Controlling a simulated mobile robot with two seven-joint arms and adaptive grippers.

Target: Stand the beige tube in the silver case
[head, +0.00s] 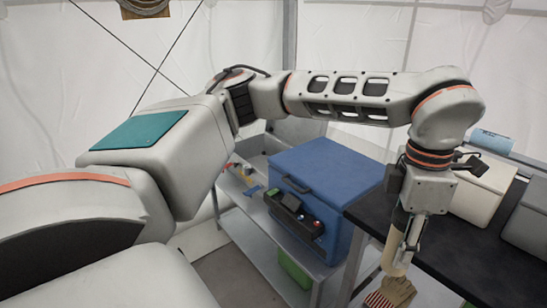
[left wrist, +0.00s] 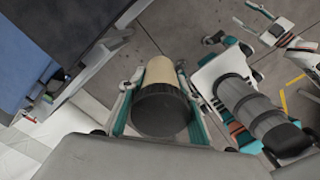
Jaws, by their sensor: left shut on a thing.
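The beige tube (head: 397,259) is held close to upright in my left gripper (head: 410,240), beside the front edge of the black table. In the left wrist view the left gripper (left wrist: 160,120) is shut on the tube (left wrist: 160,72), and the tube's dark round end faces the camera. A grey box (head: 528,217) is cut off at the right edge of the head view; I cannot tell whether it is the silver case. No other case is clearly silver.
The black table (head: 371,211) carries a pale lidded box (head: 482,192) and a blue roll (head: 491,141) behind the left wrist. A blue cooler (head: 325,180) stands on a metal shelf (head: 262,232) to the left. Striped work gloves (head: 392,292) lie below the tube.

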